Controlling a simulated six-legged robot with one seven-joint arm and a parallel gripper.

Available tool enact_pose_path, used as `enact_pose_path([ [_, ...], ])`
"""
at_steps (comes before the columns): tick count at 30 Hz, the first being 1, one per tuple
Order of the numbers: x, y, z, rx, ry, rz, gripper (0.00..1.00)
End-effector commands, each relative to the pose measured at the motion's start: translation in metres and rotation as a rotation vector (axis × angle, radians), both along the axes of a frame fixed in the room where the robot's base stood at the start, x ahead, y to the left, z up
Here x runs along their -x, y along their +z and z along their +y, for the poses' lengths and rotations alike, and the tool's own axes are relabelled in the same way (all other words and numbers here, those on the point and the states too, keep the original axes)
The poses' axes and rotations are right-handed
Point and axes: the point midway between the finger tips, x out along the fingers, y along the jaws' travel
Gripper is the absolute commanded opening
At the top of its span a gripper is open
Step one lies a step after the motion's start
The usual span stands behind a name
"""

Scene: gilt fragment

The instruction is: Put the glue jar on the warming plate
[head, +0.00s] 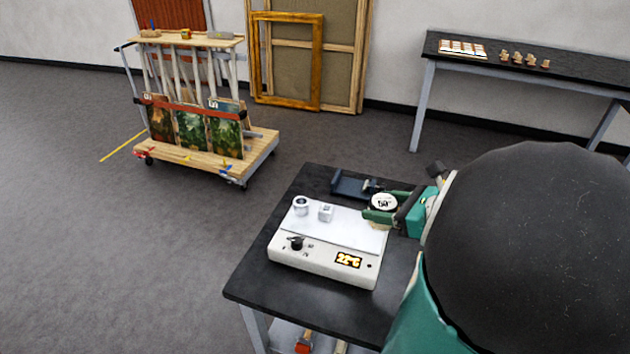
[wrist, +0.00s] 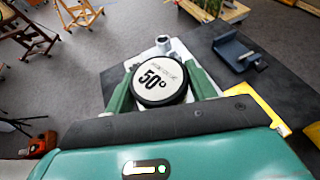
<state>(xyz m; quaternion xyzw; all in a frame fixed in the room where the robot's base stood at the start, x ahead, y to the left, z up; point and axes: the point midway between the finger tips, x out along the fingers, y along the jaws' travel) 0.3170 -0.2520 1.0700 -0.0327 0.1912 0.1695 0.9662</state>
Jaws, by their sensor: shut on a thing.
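The glue jar (head: 383,203) has a white lid marked 50°, a dark rim and a tan body. It also shows from above in the wrist view (wrist: 158,82). My gripper (head: 382,206) is shut on the jar, with one green finger on each side (wrist: 160,76). The warming plate (head: 322,228) is a white box with a dark knob and a lit display reading about 22°C. The jar is at the plate's back right corner and looks upright. I cannot tell whether its base touches the plate. My gripper hides part of the jar and that corner.
Two small metal pieces, a round one (head: 301,205) and a squarish one (head: 326,212), stand on the plate's back left. A dark blue holder (head: 352,185) lies behind it on the black table (head: 262,278). A cart with paintings (head: 207,150) stands farther back left.

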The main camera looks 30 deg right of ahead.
Motion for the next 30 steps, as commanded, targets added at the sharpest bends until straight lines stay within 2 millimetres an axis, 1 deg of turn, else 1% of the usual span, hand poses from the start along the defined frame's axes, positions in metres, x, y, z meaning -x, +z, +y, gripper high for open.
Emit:
enact_pose_path([
  [1, -0.011, -0.006, -0.003, -0.004, 0.004, 0.001, 0.28],
  [3, -0.027, -0.013, -0.007, -0.004, 0.004, 0.001, 0.28],
  [9, -0.055, -0.047, -0.014, -0.005, 0.004, 0.002, 0.28],
  [12, -0.065, -0.058, -0.016, -0.002, 0.006, 0.001, 0.28],
  [17, -0.074, -0.067, -0.018, -0.001, 0.004, 0.000, 0.28],
  [19, -0.078, -0.075, -0.018, -0.003, 0.005, 0.001, 0.28],
  [21, -0.077, -0.087, -0.018, -0.004, 0.003, 0.002, 0.28],
  [24, -0.077, -0.098, -0.018, -0.004, 0.004, 0.001, 0.28],
  [30, -0.077, -0.101, -0.018, 0.001, 0.005, 0.000, 0.28],
])
